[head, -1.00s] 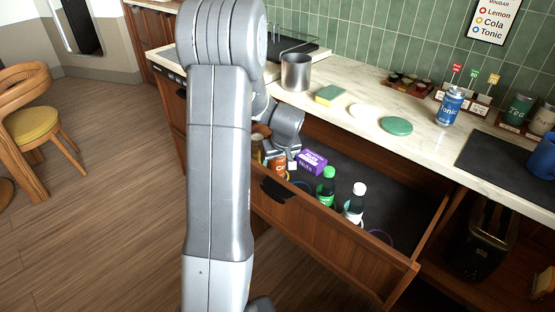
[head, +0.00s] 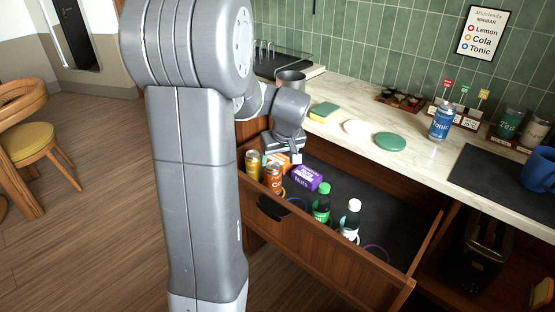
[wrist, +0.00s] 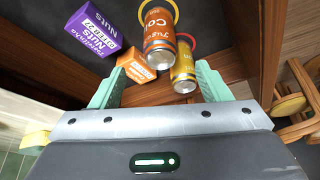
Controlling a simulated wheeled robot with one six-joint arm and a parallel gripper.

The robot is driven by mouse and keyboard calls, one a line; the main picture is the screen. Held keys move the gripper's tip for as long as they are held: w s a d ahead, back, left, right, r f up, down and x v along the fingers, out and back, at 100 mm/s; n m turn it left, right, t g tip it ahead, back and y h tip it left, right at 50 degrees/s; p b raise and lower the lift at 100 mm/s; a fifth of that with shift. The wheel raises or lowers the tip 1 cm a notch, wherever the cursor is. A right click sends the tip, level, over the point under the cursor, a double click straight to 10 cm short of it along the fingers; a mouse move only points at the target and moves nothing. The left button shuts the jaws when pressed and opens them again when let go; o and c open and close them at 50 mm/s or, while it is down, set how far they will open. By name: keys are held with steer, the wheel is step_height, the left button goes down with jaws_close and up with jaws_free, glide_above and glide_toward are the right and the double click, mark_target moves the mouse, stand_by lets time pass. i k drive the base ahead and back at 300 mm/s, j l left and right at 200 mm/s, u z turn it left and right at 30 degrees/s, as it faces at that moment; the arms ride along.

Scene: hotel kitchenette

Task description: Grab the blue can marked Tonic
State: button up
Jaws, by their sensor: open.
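The blue can marked Tonic (head: 441,121) stands upright on the marble counter, in front of the small flagged signs, right of the green disc. It is not visible in the wrist view. My gripper (head: 283,150) is well to the left of it, above the left end of the open drawer. In the wrist view my gripper (wrist: 160,82) has its two teal fingers spread apart. An orange can (wrist: 159,38) and a yellow can (wrist: 184,68) appear between and beyond the fingers, with nothing visibly gripped.
The open drawer (head: 330,255) holds the cans, a purple Nuts box (head: 307,178), an orange box (wrist: 136,68) and two bottles. A dark mat (head: 500,178) lies right.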

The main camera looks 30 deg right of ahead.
mark_target(445, 113)
steer(key=z, duration=2.25)
